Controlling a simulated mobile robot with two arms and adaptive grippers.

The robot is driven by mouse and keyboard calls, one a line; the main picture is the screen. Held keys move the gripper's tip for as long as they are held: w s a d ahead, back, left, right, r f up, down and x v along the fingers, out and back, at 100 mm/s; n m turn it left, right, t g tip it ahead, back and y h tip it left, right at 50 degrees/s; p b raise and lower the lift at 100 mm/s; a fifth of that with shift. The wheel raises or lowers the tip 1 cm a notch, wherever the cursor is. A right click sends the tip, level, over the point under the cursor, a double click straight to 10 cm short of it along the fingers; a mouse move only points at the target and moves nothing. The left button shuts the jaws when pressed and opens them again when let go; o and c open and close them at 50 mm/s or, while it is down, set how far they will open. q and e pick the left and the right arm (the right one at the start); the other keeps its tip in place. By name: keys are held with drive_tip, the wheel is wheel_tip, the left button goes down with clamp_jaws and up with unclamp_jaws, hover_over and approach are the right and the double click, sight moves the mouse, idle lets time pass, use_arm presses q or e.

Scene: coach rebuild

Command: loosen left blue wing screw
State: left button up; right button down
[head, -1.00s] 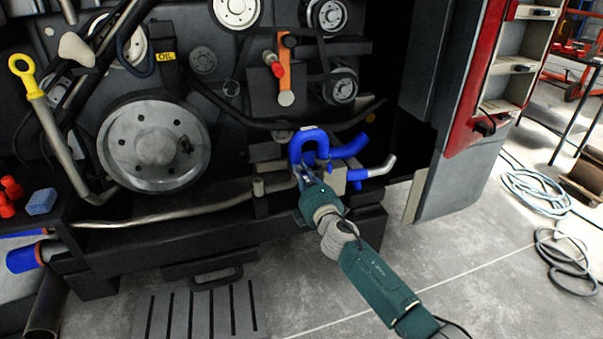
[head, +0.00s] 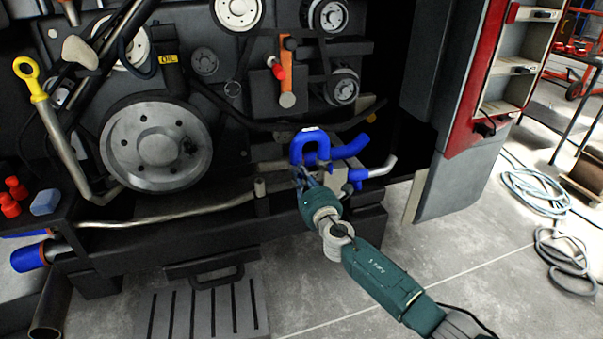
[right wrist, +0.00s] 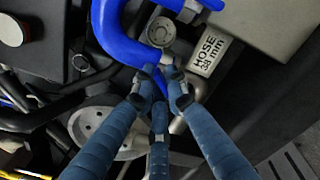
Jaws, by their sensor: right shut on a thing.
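A bright blue U-shaped hose (head: 311,138) sits low on the engine front; it also fills the upper middle of the right wrist view (right wrist: 128,42). My right gripper (head: 301,174) is at the lower left end of this hose. In the right wrist view its fingertips (right wrist: 160,80) are closed together at the hose end, on a small blue piece that fits the left blue wing screw. The fingers hide most of this piece, so its angle cannot be told. My left gripper is not in view.
A "HOSE 38 mm" label (right wrist: 210,54) is close right of the fingertips. A large grey pulley (head: 156,147) is left of the hose. A blue pipe with a silver end (head: 378,169) juts out at right.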

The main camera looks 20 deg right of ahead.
drive_tip(key=n, duration=0.3)
drive_tip(key=shift+n+p, duration=0.3)
drive_tip(key=shift+p, duration=0.1)
use_arm(q)
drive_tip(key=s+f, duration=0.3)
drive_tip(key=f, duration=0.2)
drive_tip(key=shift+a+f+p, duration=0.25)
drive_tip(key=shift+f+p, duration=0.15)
drive_tip(key=shift+p, duration=0.05)
use_arm(e)
drive_tip(key=shift+a+f+n, duration=0.1)
drive_tip(key=shift+f+n, duration=0.1)
drive_tip(key=shift+n, duration=1.6)
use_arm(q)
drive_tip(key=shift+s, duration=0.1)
use_arm(e)
drive_tip(key=c, duration=2)
unclamp_jaws()
drive_tip(key=shift+c, duration=0.2)
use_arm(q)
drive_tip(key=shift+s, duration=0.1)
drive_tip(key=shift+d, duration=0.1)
use_arm(e)
drive_tip(key=shift+s, duration=0.15)
drive_tip(key=s, duration=1.1)
drive_tip(key=shift+s+d, duration=0.25)
drive_tip(key=shift+s, duration=0.15)
